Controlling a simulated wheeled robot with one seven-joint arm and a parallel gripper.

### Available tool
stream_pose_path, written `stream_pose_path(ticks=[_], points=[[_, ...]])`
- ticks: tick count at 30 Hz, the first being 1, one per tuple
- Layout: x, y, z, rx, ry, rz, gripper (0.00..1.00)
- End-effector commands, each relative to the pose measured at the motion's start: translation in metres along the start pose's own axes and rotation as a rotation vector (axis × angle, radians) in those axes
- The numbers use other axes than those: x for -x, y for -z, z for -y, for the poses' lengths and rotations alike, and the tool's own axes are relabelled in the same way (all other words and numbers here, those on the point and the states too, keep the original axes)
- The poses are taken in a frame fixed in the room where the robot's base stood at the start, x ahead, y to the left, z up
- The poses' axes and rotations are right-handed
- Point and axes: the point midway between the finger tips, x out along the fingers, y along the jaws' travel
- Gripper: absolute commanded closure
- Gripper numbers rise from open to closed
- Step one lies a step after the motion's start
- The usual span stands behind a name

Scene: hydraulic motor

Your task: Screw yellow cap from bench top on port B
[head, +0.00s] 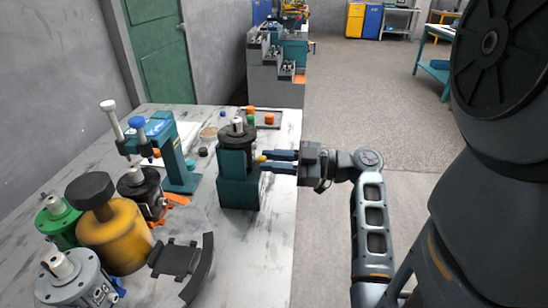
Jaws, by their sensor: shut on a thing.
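The yellow cap (262,158) shows as a small spot between the fingertips of my gripper (266,161). My gripper is shut on it and reaches in from the right. The cap is at the right side of the dark motor (238,150), which stands upright in a teal holder (238,192) on the bench top (268,255). Whether the cap touches a port or is on its thread cannot be told. Port B cannot be made out; the fingers and cap cover that side of the motor.
A teal press-like stand (178,150) is left of the holder. A yellow cylinder (118,240), a green motor (58,222) and a grey motor (75,280) crowd the near left. A tray (278,112) with orange and green caps lies behind. The bench's near right is clear.

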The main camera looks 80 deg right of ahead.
Motion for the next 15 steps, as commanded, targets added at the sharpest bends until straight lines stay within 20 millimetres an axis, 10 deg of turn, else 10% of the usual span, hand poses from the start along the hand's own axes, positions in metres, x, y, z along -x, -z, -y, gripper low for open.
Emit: stream_pose_path(ticks=[15], points=[[-0.0018, 0.0016, 0.0000, -0.340, 0.004, -0.001, 1.00]])
